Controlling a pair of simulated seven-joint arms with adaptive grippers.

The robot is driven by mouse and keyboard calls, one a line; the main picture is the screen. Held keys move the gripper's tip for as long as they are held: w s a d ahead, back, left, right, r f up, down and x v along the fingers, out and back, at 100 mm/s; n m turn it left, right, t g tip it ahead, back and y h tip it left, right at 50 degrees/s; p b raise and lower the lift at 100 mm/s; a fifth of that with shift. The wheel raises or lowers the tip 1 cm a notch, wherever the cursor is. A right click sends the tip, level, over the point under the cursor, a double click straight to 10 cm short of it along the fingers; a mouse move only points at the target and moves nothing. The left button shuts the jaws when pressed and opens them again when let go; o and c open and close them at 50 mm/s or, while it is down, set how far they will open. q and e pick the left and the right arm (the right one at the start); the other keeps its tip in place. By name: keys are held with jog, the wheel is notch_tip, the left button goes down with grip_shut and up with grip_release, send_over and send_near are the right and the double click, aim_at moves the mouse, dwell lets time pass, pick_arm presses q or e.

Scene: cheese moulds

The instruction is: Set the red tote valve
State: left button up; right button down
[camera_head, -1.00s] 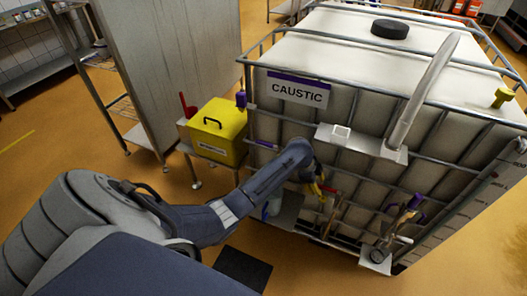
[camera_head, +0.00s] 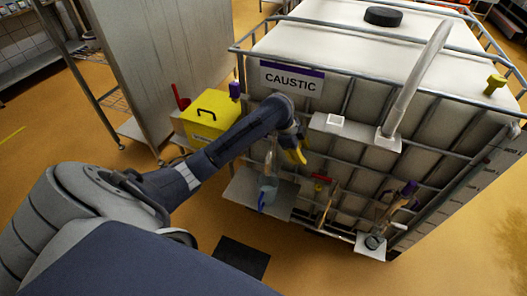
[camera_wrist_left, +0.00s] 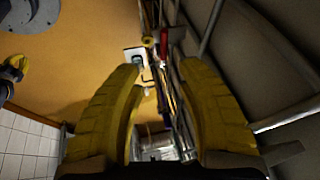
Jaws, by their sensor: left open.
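A small red valve handle (camera_head: 322,178) sits low on the front of the caged CAUSTIC tote (camera_head: 345,120). A long red part, apparently this handle, shows in the left wrist view (camera_wrist_left: 164,45), beyond the fingertips. My left gripper (camera_head: 296,155) has yellow fingers and is in front of the tote, above and left of the red handle and apart from it. In the left wrist view its two fingers (camera_wrist_left: 160,75) are spread with nothing held between them. A yellow-tipped grey part at that view's left edge looks like my right gripper (camera_wrist_left: 15,68); its jaws are unclear.
A shelf (camera_head: 240,190) with a blue-grey container (camera_head: 267,188) is left of the valve. A white plate with a cup (camera_head: 374,243) juts out at right. A yellow box (camera_head: 205,118) stands left of the tote. The floor in front is open, with a dark mat (camera_head: 242,257).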

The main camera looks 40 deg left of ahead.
pick_arm(q)
jog(key=w+a+r+n+t+y, duration=0.2)
jog(key=w+r+t, duration=0.1)
jog(key=w+t, duration=0.1)
jog(key=s+d+f+n+y, duration=0.1)
jog(key=s+f, duration=0.5)
jog(key=s, duration=0.3)
jog(key=s+d+f+n+y, duration=0.1)
jog(key=s+f+n, duration=0.1)
jog(key=s+f, duration=0.4)
jog(key=s+d+f+n+y, duration=0.1)
jog(key=s+f, duration=0.6)
jog(key=s, duration=0.5)
jog(key=shift+s+n+g, duration=0.3)
jog(key=shift+s, duration=0.1)
jog(key=shift+d, duration=0.1)
